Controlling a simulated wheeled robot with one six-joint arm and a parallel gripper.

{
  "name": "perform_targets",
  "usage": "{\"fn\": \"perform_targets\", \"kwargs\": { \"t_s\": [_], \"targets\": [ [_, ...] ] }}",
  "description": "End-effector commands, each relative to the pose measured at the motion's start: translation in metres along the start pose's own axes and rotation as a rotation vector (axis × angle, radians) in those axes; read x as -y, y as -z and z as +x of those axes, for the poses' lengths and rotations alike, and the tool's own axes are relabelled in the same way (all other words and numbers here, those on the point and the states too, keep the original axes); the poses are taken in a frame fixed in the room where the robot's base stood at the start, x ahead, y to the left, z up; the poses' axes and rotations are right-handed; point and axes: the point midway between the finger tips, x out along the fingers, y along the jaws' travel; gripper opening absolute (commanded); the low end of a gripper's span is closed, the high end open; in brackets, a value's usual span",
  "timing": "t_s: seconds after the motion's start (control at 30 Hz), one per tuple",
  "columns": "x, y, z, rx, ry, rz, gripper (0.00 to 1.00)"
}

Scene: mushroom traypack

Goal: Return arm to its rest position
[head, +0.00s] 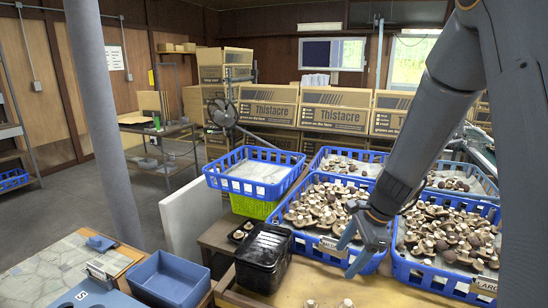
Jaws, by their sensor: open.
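My gripper (352,251), with blue fingers, hangs at the end of my grey arm on the right of the head view. It is open, and I see nothing between its fingers. It is in front of two blue crates of brown and white mushrooms, the left crate (330,252) and the right crate (432,279), and overlaps their near edges. I cannot tell its exact height over them. A stack of black trays (263,258) stands to its left. A few loose mushrooms (346,303) lie on the wooden table (378,292) below.
More blue crates stand behind, one lined and seemingly empty (257,172) on a green crate (252,206). A blue-grey bin (168,279) is at lower left. Stacked Thistacre cartons (335,110) and a fan (223,112) are farther back. A pole (103,110) rises at left.

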Motion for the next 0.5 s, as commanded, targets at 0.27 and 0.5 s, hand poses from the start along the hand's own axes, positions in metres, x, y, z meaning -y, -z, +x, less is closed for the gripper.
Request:
{"fn": "perform_targets", "kwargs": {
  "t_s": [0.27, 0.5],
  "targets": [
    [-0.094, -0.019, 0.003, -0.105, -0.156, -0.793, 0.63],
    [-0.155, -0.017, 0.003, -0.145, -0.287, -1.366, 0.63]
  ]
}}
